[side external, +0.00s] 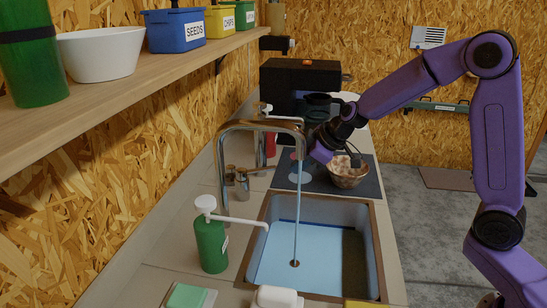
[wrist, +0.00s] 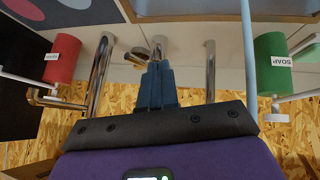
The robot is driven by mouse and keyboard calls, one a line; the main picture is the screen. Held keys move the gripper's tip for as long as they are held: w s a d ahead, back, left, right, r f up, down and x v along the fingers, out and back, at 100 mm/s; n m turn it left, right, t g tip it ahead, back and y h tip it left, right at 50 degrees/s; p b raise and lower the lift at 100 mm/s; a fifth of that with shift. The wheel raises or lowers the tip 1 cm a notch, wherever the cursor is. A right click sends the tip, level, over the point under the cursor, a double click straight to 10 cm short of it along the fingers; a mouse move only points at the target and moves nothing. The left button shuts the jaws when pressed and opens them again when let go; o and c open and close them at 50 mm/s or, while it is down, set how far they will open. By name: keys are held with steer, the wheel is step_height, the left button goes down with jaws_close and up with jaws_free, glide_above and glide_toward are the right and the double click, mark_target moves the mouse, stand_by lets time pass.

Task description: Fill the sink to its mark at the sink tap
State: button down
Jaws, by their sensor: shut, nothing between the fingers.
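The sink (side external: 374,262) is a grey-blue basin with a brown rim. A dark blue line (side external: 318,225) crosses its far wall. The floor looks pale blue around a round drain; I cannot tell the water depth. The chrome tap (side external: 221,160) arches over the sink, and a thin blue stream (side external: 297,200) runs from its spout; the stream also shows in the wrist view (wrist: 248,50). My gripper (wrist: 157,68) is shut and empty, in front of a small chrome fitting (wrist: 158,43); contact is unclear. In the side view its fingers are hidden behind the tap.
A green soap dispenser (side external: 211,245) stands left of the sink, its nozzle over the rim. A red dispenser (wrist: 64,57) shows in the wrist view. A bowl (side external: 347,176) sits on a dark mat behind the sink. A shelf (side external: 160,66) overhangs the left.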

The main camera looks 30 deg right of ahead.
mark_target(257, 171)
steer(key=w+r+m+g+h, duration=0.3)
steer(key=w+r+m+h, duration=0.25)
steer(key=w+m, duration=0.8)
step_height(257, 171, down, 10)
steer(key=shift+s+d+r, duration=0.25)
steer(key=shift+s+d, duration=0.05)
steer(key=shift+d, duration=0.05)
stand_by(0.4)
steer(key=shift+m+y, duration=0.25)
